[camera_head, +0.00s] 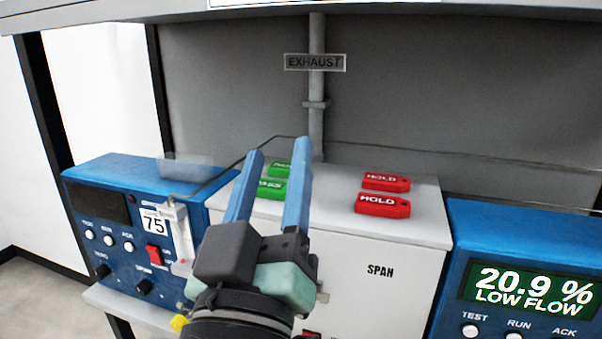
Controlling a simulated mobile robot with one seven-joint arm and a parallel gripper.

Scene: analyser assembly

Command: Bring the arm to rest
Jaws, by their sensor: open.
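My gripper (278,168) is in the middle of the head view, pointing up and away, with its two blue fingers spread apart. My dark wrist is at the bottom of the picture.
Green tags (270,189) and red HOLD tags (382,205) lie on the cabinet top. A blue analyser (130,180) stands left; another (520,225), reading 20.9 % LOW FLOW, stands right. An EXHAUST pipe (316,125) rises behind. A thin tube runs leftward behind my fingers.

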